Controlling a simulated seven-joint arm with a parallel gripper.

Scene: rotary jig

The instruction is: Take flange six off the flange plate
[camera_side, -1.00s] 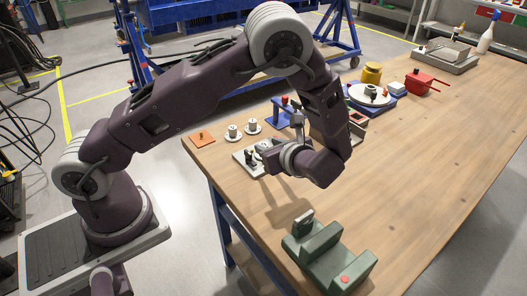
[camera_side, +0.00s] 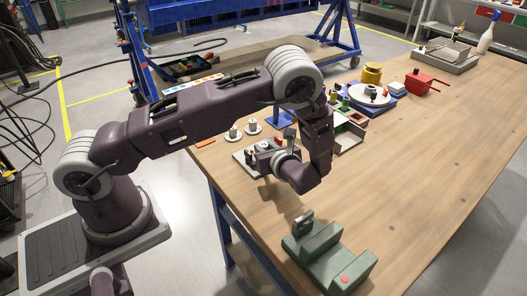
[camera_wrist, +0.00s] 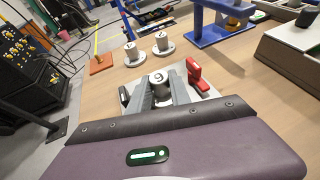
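The grey flange plate (camera_side: 242,157) lies near the table's left edge in the side view, and part of it shows in the wrist view (camera_wrist: 209,93). My gripper (camera_wrist: 160,88) is down at the plate, one finger on each side of a grey flange (camera_wrist: 157,77). Its mark reads like a 9 from here, which could be a six seen upside down. The fingertips look very close to the flange, but I cannot tell whether they press on it. Its base is hidden by the fingers. In the side view my gripper (camera_side: 264,152) partly covers the plate.
A red handle (camera_wrist: 195,75) and a black handle (camera_wrist: 124,96) stand close beside the fingers. Two numbered flanges (camera_wrist: 131,51) (camera_wrist: 162,41) stand behind the plate. A blue stand (camera_wrist: 216,25) is further back. A green fixture (camera_side: 328,255) is at the front.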

